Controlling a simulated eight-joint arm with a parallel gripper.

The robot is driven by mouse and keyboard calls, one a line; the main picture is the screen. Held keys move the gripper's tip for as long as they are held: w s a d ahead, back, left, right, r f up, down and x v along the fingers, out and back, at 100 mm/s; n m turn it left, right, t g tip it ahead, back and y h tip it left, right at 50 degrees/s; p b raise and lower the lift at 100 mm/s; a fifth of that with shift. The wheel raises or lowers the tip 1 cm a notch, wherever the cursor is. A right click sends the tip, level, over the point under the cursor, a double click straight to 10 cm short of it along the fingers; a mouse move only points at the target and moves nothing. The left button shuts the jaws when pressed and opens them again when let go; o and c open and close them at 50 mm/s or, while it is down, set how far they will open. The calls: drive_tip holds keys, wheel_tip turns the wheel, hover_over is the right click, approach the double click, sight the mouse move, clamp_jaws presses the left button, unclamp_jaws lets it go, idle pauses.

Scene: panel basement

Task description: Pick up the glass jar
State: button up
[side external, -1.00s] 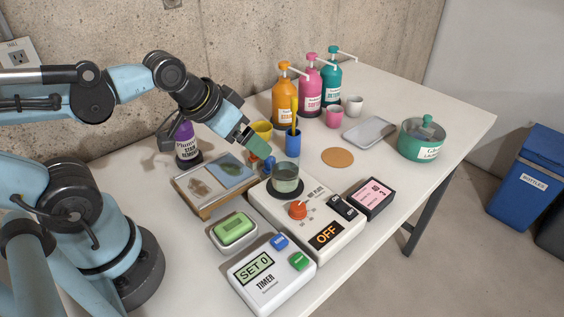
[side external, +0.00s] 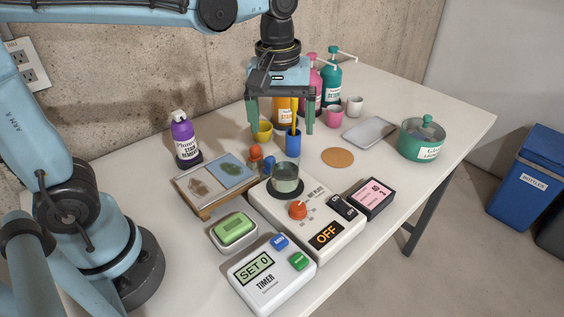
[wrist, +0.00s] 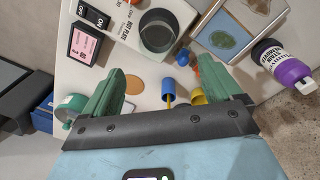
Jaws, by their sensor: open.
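A small greenish see-through glass jar (side external: 286,178) stands upright on the dark round burner of the white hot plate (side external: 262,205). In the wrist view the jar (wrist: 158,33) shows from above, near the top and beyond my fingers. My gripper (side external: 282,130) points down with its two green fingers wide apart and nothing between them. It hangs behind and above the jar, over the cups. In the wrist view my gripper (wrist: 163,92) has its fingers on either side of the blue cup's region. A green lidded pot (side external: 421,142) stands at the right; its label is only partly readable.
A blue cup (side external: 293,143) with yellow sticks and a yellow cup (side external: 262,131) stand below my gripper. Pump bottles stand behind it. A timer (side external: 270,275), a pink-labelled box (side external: 373,197) and a picture tray (side external: 208,205) surround the hot plate. A cork disc (side external: 338,157) lies right.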

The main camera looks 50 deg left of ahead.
sight(285, 170)
drive_tip(key=shift+n+g, duration=0.3)
drive_tip(key=shift+n, duration=0.1)
drive_tip(key=shift+w+d+f, duration=0.1)
drive_tip(key=shift+d+f, duration=0.1)
drive_tip(key=shift+f, duration=2.8)
drive_tip(key=shift+w+d+f, duration=0.1)
drive_tip(key=shift+d+f, duration=0.05)
drive_tip(key=shift+f, duration=2.85)
drive_tip(key=c, duration=1.2)
